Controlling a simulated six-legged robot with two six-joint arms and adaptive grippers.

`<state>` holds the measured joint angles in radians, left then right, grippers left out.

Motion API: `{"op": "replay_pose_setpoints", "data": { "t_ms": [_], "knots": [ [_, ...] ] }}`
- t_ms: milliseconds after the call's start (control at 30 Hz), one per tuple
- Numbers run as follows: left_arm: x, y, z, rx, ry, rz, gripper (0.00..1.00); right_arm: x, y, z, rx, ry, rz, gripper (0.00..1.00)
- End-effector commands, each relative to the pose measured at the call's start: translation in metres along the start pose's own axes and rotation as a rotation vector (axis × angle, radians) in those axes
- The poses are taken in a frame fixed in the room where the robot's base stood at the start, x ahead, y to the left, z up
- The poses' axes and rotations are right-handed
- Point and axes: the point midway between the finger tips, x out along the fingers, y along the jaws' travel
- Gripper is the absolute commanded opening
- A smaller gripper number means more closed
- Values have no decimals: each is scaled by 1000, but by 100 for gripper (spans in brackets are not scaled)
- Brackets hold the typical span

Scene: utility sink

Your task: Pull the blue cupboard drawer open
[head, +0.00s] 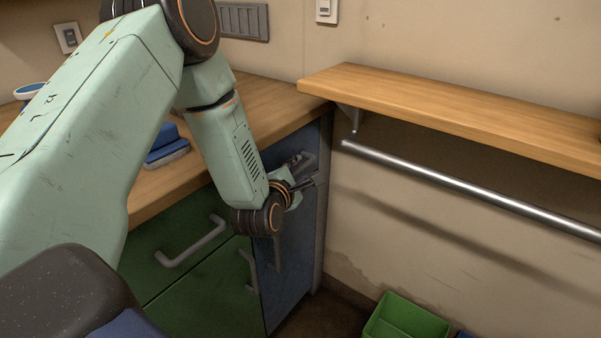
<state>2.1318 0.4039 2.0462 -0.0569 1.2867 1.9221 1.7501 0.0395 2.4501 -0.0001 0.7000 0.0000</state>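The blue cupboard (292,285) stands at the right end of the counter, against the corner wall. Its blue drawer (313,136) is at the top, just under the worktop, and looks flush with the front. A grey bar handle is on the drawer, partly hidden by my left gripper (304,183). My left arm reaches in from the left, and its gripper is at the drawer handle. Its fingers are small and overlap the handle, so I cannot tell whether they are open, or shut on it. My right gripper is not in view.
Green fronts with grey handles (190,243) adjoin on the left. A blue sponge-like block (166,146) lies on the wooden worktop (262,98). A wooden shelf (450,112) with a metal rail (470,190) juts out at right. A green bin (405,320) stands on the floor.

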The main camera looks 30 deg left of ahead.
Motion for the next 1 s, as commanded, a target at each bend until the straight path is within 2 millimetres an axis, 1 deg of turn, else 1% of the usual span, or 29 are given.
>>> {"op": "replay_pose_setpoints", "data": {
  "t_ms": [33,133,400,467,833,1000],
  "knots": [
    [5,0,0,1,-2,1,36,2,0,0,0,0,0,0],
    [11,0,1,1,-2,0,36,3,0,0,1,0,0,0],
    [15,1,1,1,-2,-1,36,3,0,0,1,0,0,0],
    [15,2,1,1,-3,0,31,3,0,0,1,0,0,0],
    [15,2,1,1,-2,-1,0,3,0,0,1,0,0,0],
    [15,2,1,0,-1,0,0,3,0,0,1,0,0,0]
  ]
}}
